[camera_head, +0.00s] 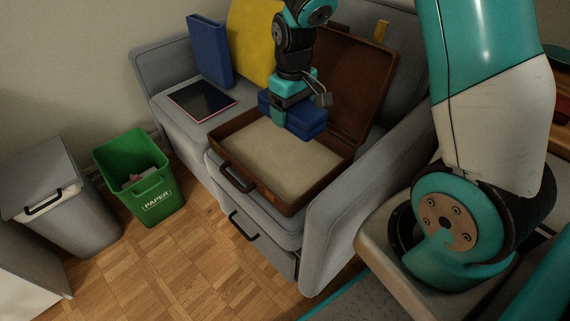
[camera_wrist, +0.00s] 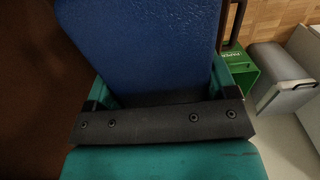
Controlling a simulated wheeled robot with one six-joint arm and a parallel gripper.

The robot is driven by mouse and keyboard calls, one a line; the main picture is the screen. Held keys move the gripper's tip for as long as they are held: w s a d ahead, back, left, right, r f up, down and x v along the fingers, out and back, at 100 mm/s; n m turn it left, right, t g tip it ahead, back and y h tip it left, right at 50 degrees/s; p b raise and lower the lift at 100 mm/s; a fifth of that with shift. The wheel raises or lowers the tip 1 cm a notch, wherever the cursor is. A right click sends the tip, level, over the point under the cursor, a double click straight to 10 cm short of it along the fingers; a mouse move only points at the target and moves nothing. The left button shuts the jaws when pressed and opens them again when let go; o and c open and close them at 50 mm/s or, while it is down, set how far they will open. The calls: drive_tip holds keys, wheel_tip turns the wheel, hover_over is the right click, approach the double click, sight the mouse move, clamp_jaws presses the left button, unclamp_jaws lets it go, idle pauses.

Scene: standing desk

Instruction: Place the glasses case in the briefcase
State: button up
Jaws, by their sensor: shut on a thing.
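The glasses case (camera_head: 305,127) is dark blue and box-like. My gripper (camera_head: 291,108) is shut on it and holds it over the back part of the open briefcase. In the wrist view the blue case (camera_wrist: 145,45) fills the space between the fingers of my gripper (camera_wrist: 155,90). The brown briefcase (camera_head: 272,199) lies open on the grey sofa, its lid (camera_head: 357,85) raised at the back right. Its beige lining (camera_head: 285,160) is bare. I cannot tell whether the case touches the lining.
A tablet (camera_head: 202,100), a blue binder (camera_head: 209,52) and a yellow cushion (camera_head: 254,40) are on the sofa. The sofa armrest (camera_head: 350,200) borders the briefcase on the right. A green paper bin (camera_head: 150,195) and a grey bin (camera_head: 75,215) stand on the floor at left.

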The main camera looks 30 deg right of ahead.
sight(291, 170)
wheel_tip(291, 170, down, 18)
drive_tip(key=b, duration=0.6)
drive_tip(key=o, duration=0.9)
drive_tip(key=shift+f, duration=0.1)
